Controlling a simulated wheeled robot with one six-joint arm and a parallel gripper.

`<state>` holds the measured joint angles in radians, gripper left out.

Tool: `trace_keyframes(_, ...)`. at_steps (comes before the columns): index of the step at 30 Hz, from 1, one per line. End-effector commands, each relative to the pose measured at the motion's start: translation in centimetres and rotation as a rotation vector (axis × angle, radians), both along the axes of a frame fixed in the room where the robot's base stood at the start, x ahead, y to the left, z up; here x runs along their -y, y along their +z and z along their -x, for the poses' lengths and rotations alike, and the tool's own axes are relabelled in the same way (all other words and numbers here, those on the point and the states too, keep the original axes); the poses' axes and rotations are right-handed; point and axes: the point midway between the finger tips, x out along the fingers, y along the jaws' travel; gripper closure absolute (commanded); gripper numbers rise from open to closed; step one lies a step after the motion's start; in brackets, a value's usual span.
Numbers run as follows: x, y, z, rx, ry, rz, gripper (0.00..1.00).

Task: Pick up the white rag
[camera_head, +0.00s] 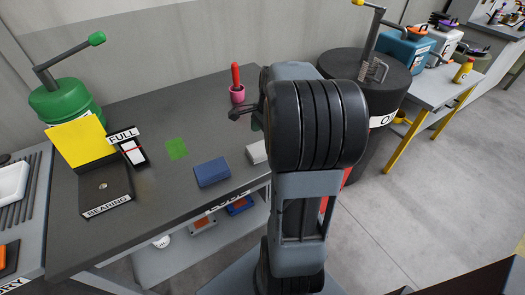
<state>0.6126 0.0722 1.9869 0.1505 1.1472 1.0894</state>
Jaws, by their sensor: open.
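A small folded white cloth (256,152), which looks like the white rag, lies on the dark workbench (150,205) near its right front edge. My arm hides its right part. A folded blue cloth (212,172) lies just left of it. My gripper (240,113) shows only in part, poking out left of my arm above the bench. It is behind the white cloth in the picture and apart from it. Its jaws are open, and I see nothing held in them.
A pink cup (237,94) with a red-handled tool stands near my gripper. A green patch (176,149), a FULL box (131,153), a bearing box (105,190) and a green pump can (65,103) are to the left. A black drum (390,80) stands right of the bench.

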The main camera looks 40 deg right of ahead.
Motion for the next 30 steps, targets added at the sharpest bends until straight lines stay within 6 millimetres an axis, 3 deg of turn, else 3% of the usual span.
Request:
trace_keyframes(12,-0.7,-4.7,0.0,-0.003,0.000,-0.003,0.01)
trace_keyframes(22,-0.8,-5.1,-0.1,0.000,0.001,0.000,0.01)
trace_keyframes(30,-0.8,-5.1,0.0,0.000,0.001,0.000,0.27)
